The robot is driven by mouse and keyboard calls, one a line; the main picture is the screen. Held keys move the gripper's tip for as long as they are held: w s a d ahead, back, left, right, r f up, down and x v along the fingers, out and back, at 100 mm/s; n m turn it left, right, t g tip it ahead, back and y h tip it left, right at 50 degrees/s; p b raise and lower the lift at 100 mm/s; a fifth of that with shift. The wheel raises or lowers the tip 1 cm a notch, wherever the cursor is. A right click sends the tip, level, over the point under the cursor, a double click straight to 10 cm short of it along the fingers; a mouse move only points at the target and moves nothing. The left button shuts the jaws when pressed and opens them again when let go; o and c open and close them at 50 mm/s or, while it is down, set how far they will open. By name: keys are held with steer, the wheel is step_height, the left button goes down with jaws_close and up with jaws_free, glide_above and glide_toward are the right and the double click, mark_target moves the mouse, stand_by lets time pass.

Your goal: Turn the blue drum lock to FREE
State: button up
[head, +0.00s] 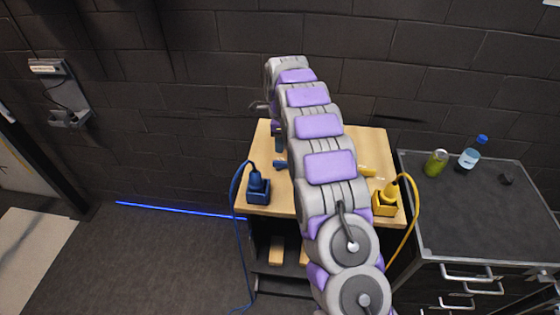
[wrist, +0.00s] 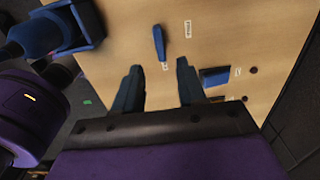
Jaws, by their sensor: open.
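In the wrist view my gripper (wrist: 158,70) is open and empty, its two dark fingers apart over the wooden top. Just beyond the fingertips is a narrow blue handle (wrist: 160,43), apart from them, with small white labels beside it. A blue block (wrist: 216,77) sits just right of the right finger, also with a label. I cannot tell which of these two is the drum lock, and the labels are too small to read. In the head view my arm covers much of the top, and a small blue part (head: 281,163) shows at its left.
The wooden table (head: 262,145) stands against a brick wall. A blue plug and socket (head: 258,190) with a cable stand at its front left, a yellow set (head: 386,200) at its front right. A dark cabinet (head: 470,215) at right holds a can (head: 436,163) and bottle (head: 472,154).

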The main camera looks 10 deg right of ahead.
mark_target(280, 161)
step_height(280, 161, down, 9)
steer(key=shift+f+b, duration=0.1)
steer(key=shift+b, duration=0.3)
jaws_close()
stand_by(0.4)
